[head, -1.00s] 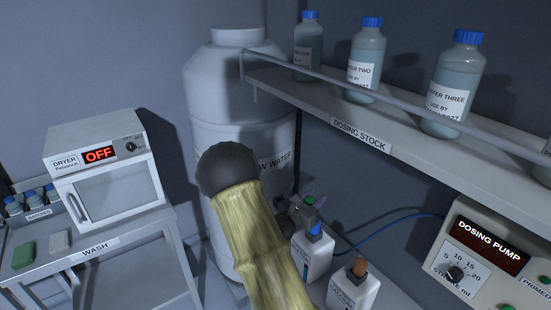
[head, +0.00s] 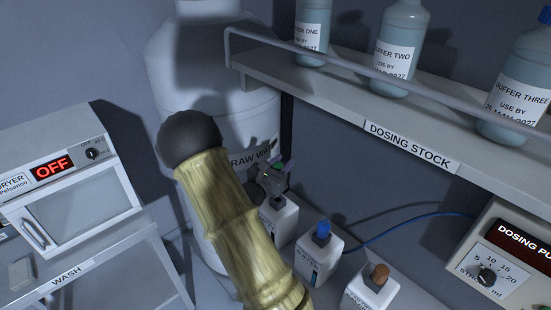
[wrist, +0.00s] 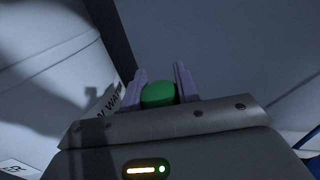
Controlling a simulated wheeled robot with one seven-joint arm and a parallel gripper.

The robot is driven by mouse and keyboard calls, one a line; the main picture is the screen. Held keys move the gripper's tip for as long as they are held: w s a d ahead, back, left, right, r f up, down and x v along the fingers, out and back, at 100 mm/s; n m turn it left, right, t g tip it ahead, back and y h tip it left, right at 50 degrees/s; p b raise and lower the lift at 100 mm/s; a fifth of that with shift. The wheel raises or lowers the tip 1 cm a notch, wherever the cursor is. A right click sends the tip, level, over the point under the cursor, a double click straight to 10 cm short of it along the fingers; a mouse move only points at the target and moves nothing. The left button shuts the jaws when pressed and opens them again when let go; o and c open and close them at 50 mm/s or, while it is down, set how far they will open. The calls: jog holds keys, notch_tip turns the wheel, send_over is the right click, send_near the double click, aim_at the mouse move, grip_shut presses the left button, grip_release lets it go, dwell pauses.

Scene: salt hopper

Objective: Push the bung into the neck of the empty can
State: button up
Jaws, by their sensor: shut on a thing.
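My gripper (head: 281,168) is shut on a green bung (wrist: 158,94). The bung sits between the two purple fingers in the wrist view, and a bit of green shows at the fingertips in the head view. A white can (head: 283,222) stands just below my gripper in the head view.
The big raw water tank (head: 215,110) stands behind my arm. The dosing stock shelf (head: 340,112) with its rail and buffer bottles overhangs at right. A dosing pump (head: 495,262) and blue hose are at lower right, a dryer (head: 65,180) on the wash table at left.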

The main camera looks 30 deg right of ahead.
jog(key=shift+w, duration=0.2)
jog(key=shift+a, duration=0.1)
jog(key=shift+s+a, duration=0.1)
jog(key=shift+s, duration=0.2)
jog(key=shift+f+b, duration=2.7)
jog(key=shift+f, duration=0.2)
jog(key=shift+f+b, duration=1.95)
jog(key=shift+b, duration=0.1)
dwell(0.5)
jog(key=o, duration=1.5)
